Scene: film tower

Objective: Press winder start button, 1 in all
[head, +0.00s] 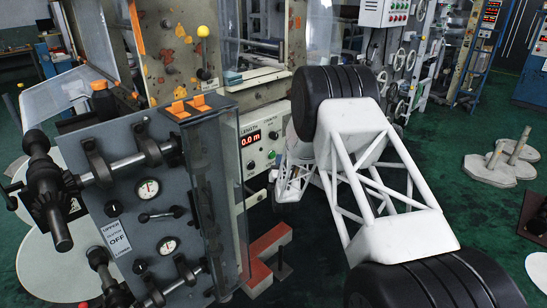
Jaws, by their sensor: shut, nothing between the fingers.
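The winder control panel (262,146) is a pale box with a red lit display (250,139) reading 0.0 m under the word LENGTH. A red button sits to the right of the display, and a green button (272,155) sits below it. I cannot read their labels, so which one is the start button is not clear. My white lattice arm reaches in from the lower right, to the right of the panel. My gripper (276,178) is at its far end, low by the panel's right edge, shut and empty. Its fingertips are small and partly hidden by my arm, and contact cannot be told.
A grey machine plate (130,215) with gauges, rollers and an OFF label stands at left. A clear guard (212,190) stands just left of the panel. A red block (268,245) lies below.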

